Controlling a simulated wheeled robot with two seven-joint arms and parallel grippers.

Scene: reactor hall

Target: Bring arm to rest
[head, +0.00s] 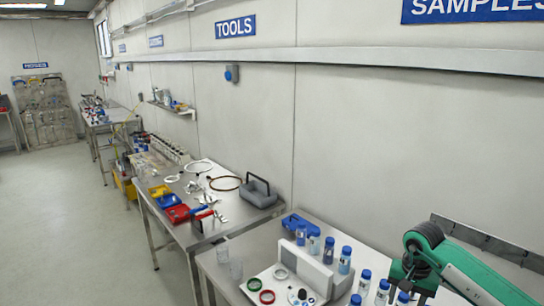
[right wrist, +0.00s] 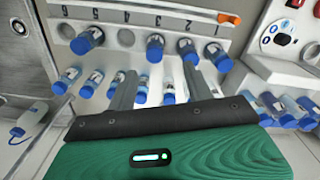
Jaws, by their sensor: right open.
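My right arm (head: 460,272) is green and comes in from the right in the head view, over the bench with blue-capped sample bottles (head: 345,260). My right gripper's dark jaw end (head: 410,284) is above several of these bottles. In the right wrist view the two grey fingers of the gripper (right wrist: 160,85) are apart. Blue-capped bottles (right wrist: 168,85) show between and beyond them, and none is seen held. My left gripper is in neither view.
A numbered white rack (right wrist: 125,37) holds blue-capped bottles in some slots. A white panel with a red button (right wrist: 294,5) is at the right of the wrist view. In the head view, a tools bench (head: 215,228) stands to the left, with open floor (head: 70,220) beyond it.

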